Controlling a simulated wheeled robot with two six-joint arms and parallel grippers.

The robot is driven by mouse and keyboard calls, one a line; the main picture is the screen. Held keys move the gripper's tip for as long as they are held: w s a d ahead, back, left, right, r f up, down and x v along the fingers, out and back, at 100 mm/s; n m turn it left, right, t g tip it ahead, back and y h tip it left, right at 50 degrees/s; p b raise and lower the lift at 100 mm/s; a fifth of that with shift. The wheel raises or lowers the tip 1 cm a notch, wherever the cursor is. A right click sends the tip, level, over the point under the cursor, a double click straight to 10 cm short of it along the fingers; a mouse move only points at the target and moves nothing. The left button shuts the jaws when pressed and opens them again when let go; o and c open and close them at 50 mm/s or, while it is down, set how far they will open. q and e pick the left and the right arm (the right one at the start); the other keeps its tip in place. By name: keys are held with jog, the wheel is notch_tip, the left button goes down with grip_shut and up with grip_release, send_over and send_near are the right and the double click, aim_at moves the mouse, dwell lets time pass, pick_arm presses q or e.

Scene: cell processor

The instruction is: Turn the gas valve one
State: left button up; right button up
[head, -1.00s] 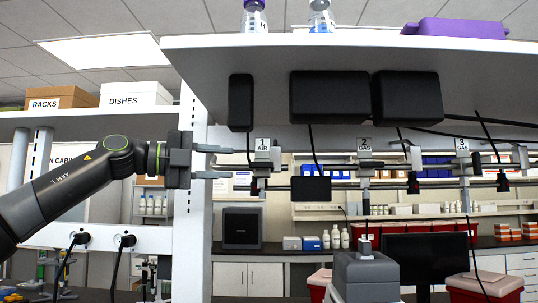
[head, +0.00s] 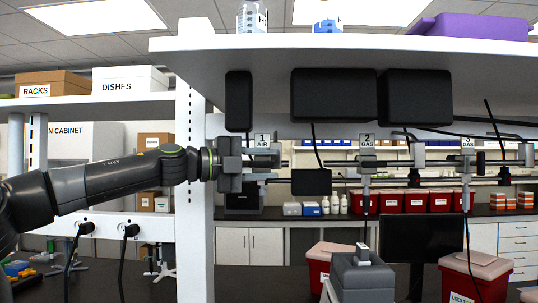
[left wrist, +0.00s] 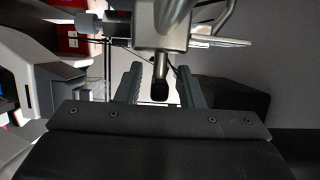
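The valve labelled 1 AIR (head: 262,140) hangs under the shelf at the left end of a row of valves. In the left wrist view its silver metal body (left wrist: 170,30) fills the top middle, with a stem ending in a black tip (left wrist: 160,91). My left gripper (head: 272,163) is level with this valve, just below its label. In the left wrist view the fingers of my left gripper (left wrist: 160,72) are apart, with the stem and black tip between them. I cannot tell whether either finger touches it. My right gripper is not in view.
Valves labelled 2 GAS (head: 367,140) and 3 GAS (head: 467,143) stand farther right. A white upright post (head: 190,245) is behind my left wrist. The shelf (head: 300,43) overhangs, with black boxes (head: 333,95) beneath. A grey device (head: 362,275) and a monitor (head: 422,240) stand below.

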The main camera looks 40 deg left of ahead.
pick_arm(q)
jog(key=shift+w+d+p, duration=0.2)
jog(key=shift+w+p, duration=0.25)
jog(key=shift+w, duration=0.1)
jog(key=shift+c, duration=0.4)
grip_shut()
